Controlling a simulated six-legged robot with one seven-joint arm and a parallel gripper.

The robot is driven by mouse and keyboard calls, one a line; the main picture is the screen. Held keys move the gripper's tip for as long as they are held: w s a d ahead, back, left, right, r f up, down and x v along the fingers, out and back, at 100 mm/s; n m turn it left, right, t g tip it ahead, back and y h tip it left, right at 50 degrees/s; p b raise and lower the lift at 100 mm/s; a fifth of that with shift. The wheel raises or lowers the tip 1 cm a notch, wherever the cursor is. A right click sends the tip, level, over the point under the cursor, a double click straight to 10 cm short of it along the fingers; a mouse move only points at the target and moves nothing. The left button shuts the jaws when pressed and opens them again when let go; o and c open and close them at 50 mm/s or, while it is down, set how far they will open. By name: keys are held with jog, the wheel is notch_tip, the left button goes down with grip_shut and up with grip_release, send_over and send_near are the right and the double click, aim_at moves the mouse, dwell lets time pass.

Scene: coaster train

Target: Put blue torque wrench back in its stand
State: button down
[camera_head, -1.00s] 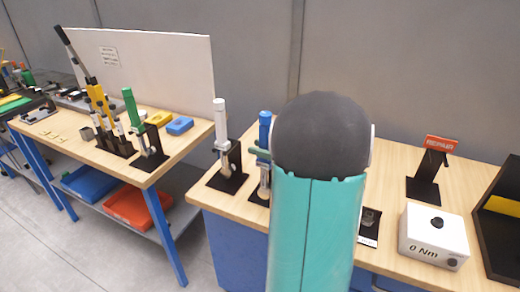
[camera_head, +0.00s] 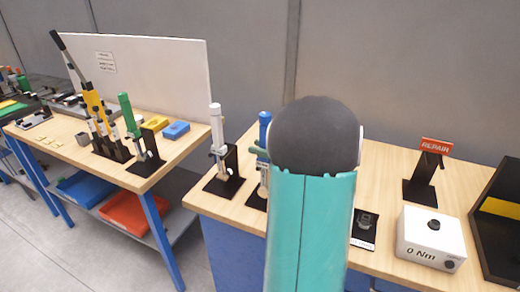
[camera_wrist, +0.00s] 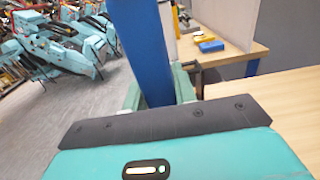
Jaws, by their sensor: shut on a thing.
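The blue torque wrench (camera_head: 265,122) is upright at the left part of the near bench, partly behind my arm. My gripper (camera_head: 258,152) is shut on its blue handle, with a green finger showing beside it. In the wrist view the blue handle (camera_wrist: 147,45) stands between the green fingers of my gripper (camera_wrist: 158,92). A black stand base (camera_head: 256,201) shows under the wrench; the rest of that stand is hidden by my arm. I cannot tell whether the wrench is seated in it.
A white-handled wrench in a black stand (camera_head: 220,150) is close on the left. A REPAIR sign stand (camera_head: 428,175), a white 0 Nm box (camera_head: 431,240) and a black bin (camera_head: 488,228) are on the right. The left bench (camera_head: 75,152) holds more wrenches in stands.

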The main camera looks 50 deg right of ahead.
jog(key=shift+w+d+r, duration=0.1)
jog(key=shift+w+d, duration=0.1)
jog(key=shift+d, duration=0.3)
jog(key=shift+w+d, duration=0.15)
jog(key=shift+d, duration=0.3)
dwell(0.3)
jog(key=shift+f, duration=0.8)
dwell(1.0)
jog(key=c, duration=1)
grip_release()
jog(key=shift+c, duration=0.2)
jog(key=shift+f, duration=0.15)
jog(key=v, duration=1.4)
jog(key=shift+r, duration=0.2)
jog(key=shift+a, duration=0.1)
